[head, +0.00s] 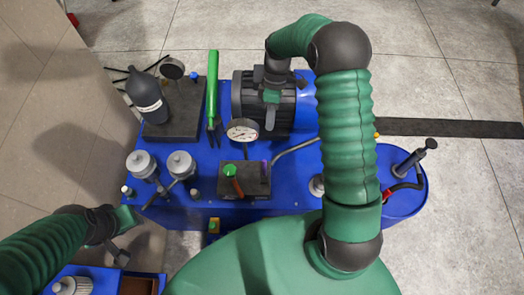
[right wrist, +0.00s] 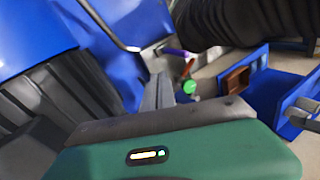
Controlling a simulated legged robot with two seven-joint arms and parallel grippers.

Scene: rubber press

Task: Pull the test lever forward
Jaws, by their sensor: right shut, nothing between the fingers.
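A dark control block (head: 258,188) on the blue machine carries a green knob (head: 230,170) and a short red-brown lever (head: 238,187). A thin bent metal rod (head: 298,147) reaches the block near a small purple part. I cannot tell for certain which is the test lever. In the right wrist view the green knob (right wrist: 189,87) and purple part (right wrist: 173,51) lie just beyond the fingertips. My right gripper (head: 270,118) is shut and empty, above the black ribbed motor, apart from the block; its fingers show in the wrist view (right wrist: 158,88). My left gripper (head: 122,250) is low at left, its jaws unclear.
A pressure gauge (head: 242,130) stands behind the block. A green long-handled tool (head: 212,90), a dark bottle (head: 147,95) and two metal cylinders (head: 180,164) crowd the left. A pump handle (head: 415,157) rises at right. Open floor lies beyond the machine.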

